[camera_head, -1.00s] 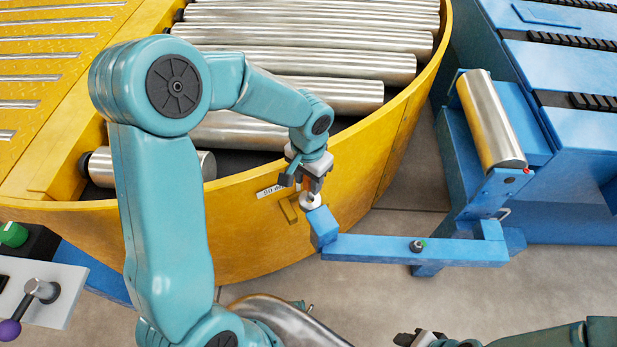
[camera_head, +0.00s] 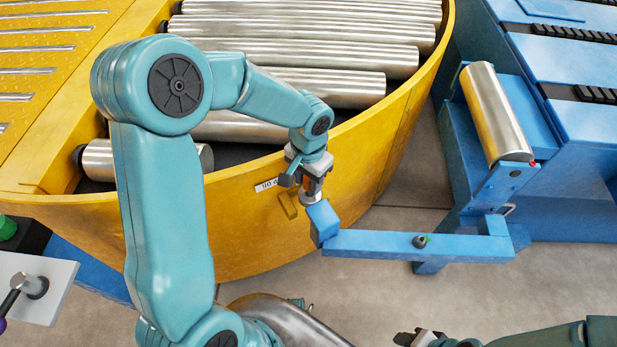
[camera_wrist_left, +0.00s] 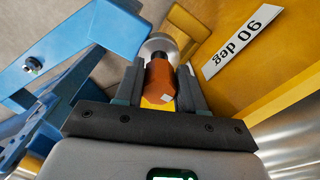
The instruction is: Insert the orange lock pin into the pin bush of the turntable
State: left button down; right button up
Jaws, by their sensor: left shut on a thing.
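The orange lock pin (camera_wrist_left: 160,82) is between the fingers of my left gripper (camera_head: 311,188), which is shut on it. In the left wrist view the pin's far end meets a round silver collar (camera_wrist_left: 159,46); I cannot tell how deep the pin sits, or whether the collar is the pin bush. In the head view this collar (camera_head: 311,199) is just below the fingers, beside the blue arm's end block (camera_head: 322,222) and the turntable's yellow wall (camera_head: 240,225). My right gripper (camera_head: 417,338) shows partly at the bottom edge, its jaws unclear.
The blue arm (camera_head: 380,244) runs right to a blue frame with a metal roller (camera_head: 494,112). A "90 deg" label (camera_wrist_left: 243,42) is on the yellow wall. A lever panel (camera_head: 45,292) stands at lower left. Grey floor lies open below the blue arm.

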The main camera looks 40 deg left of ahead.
pick_arm(q)
jog(key=shift+f+b, duration=1.35)
jog(key=shift+f, duration=0.3)
jog(key=c, duration=0.6)
grip_release()
notch_tip(320, 180, up, 16)
jog(key=p, duration=0.3)
jog(key=shift+r, duration=0.2)
